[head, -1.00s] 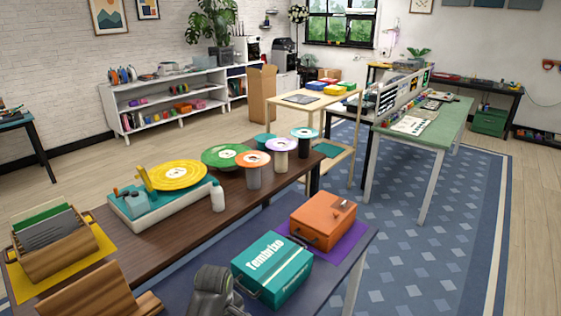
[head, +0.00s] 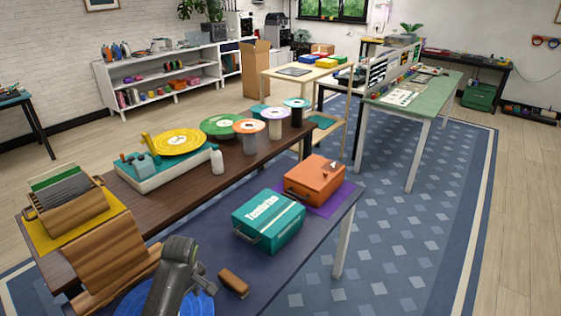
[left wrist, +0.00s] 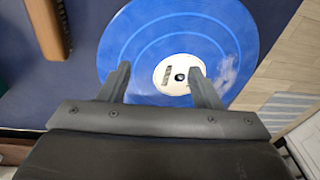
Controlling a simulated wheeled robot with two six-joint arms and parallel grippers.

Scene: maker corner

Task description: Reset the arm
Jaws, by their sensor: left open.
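My left arm (head: 172,275) rises at the bottom of the head view, in front of a blue record. My left gripper (left wrist: 162,82) is open and empty in the left wrist view, its two dark fingers apart. The blue record (left wrist: 215,45), with a white label, lies flat beyond and below the fingers. It also shows partly behind the arm in the head view (head: 203,303). I cannot tell the gap between fingertips and record. My right gripper is not in view.
A brown block (head: 233,283) lies on the dark blue table right of my arm. Teal (head: 268,222) and orange (head: 314,181) cases stand farther back. A wooden holder (head: 70,213) and a turntable (head: 165,165) stand on the brown table at left. Blue tabletop between block and teal case is clear.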

